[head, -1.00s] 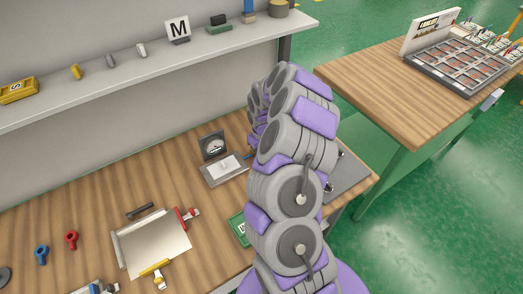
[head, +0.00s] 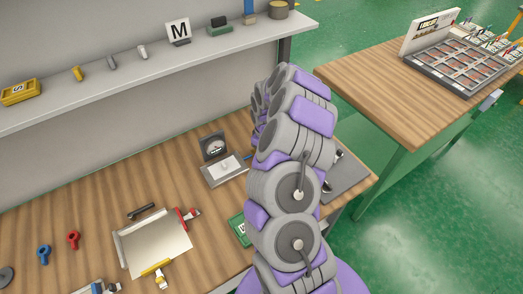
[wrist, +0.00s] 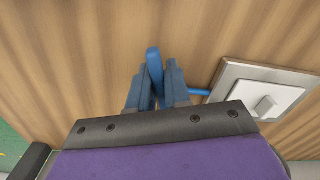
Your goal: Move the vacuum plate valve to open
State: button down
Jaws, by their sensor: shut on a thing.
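The vacuum plate (head: 222,184) is a metal-framed plate with a pale top on the wooden bench, left of my arm in the head view. It also shows at the right of the wrist view (wrist: 229,78), with a raised pale knob (wrist: 265,106) on top. A short blue pipe runs from its left edge to the blue valve handle (wrist: 153,62). My gripper (wrist: 156,78) has its two blue-grey fingers on either side of this upright handle and is shut on it. The handle's lower end is hidden between the fingers. My arm hides the gripper in the head view.
A dial gauge (head: 214,146) stands behind the plate. A clamped sheet frame (head: 128,256), red (head: 73,239) and blue (head: 44,253) key-like parts lie left. A shelf (head: 110,90) runs above. A second table (head: 400,95) with a tray stands right.

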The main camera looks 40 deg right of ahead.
jog(key=shift+d, duration=0.1)
jog(key=n, duration=0.3)
jog(key=shift+w+d, duration=0.2)
jog(key=shift+d, duration=0.2)
jog(key=shift+n, duration=0.3)
jog(key=shift+r, duration=0.1)
jog(key=shift+w, duration=0.1)
jog(key=c, duration=1.3)
grip_release()
jog(key=o, duration=0.3)
jog(key=shift+w+d+r, duration=0.1)
jog(key=shift+r, duration=0.25)
jog(key=shift+o, duration=0.2)
notch_tip(320, 180, up, 16)
jog(key=p, duration=0.3)
jog(key=shift+s+r, duration=0.2)
